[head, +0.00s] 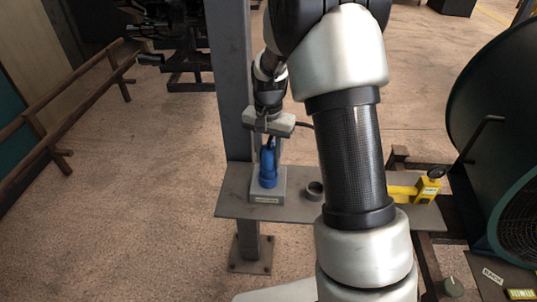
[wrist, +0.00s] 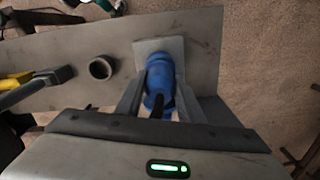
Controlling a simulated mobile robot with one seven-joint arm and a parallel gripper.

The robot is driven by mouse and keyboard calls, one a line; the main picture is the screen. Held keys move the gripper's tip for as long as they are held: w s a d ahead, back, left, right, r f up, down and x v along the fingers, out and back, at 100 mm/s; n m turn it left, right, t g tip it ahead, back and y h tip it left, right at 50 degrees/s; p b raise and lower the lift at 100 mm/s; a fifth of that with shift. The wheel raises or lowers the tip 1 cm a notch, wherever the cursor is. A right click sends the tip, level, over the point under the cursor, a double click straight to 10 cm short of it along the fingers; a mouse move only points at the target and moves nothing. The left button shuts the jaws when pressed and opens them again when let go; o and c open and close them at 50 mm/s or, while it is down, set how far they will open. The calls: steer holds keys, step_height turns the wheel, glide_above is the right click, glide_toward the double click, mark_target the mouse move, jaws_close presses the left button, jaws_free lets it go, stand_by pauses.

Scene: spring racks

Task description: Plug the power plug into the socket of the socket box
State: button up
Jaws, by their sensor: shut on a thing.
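The blue power plug (head: 268,160) is upright between the fingers of my gripper (head: 269,152), which is shut on it. In the wrist view the plug (wrist: 159,72) lies between the two grey fingers (wrist: 160,92), with its dark cable coming toward the camera. The grey socket box (head: 267,199) with a pale label stands on the shelf directly below the plug; its top also shows in the wrist view (wrist: 150,46). Blue reaches down to the box top in the head view. The socket opening is hidden, so I cannot tell how deep the plug sits.
The box stands on a narrow grey shelf (head: 236,205) beside a steel post (head: 231,80). A dark grey ring (head: 314,190) stands to the right of the box. A yellow tool (head: 405,193) lies farther right. A large dark-green drum (head: 500,130) is at the right edge.

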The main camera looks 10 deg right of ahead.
steer(key=shift+f+b, duration=0.85)
steer(key=shift+f, duration=0.45)
steer(key=o, duration=1.2)
steer(key=shift+o, duration=0.2)
step_height(320, 180, up, 18)
steer(key=shift+f, duration=0.25)
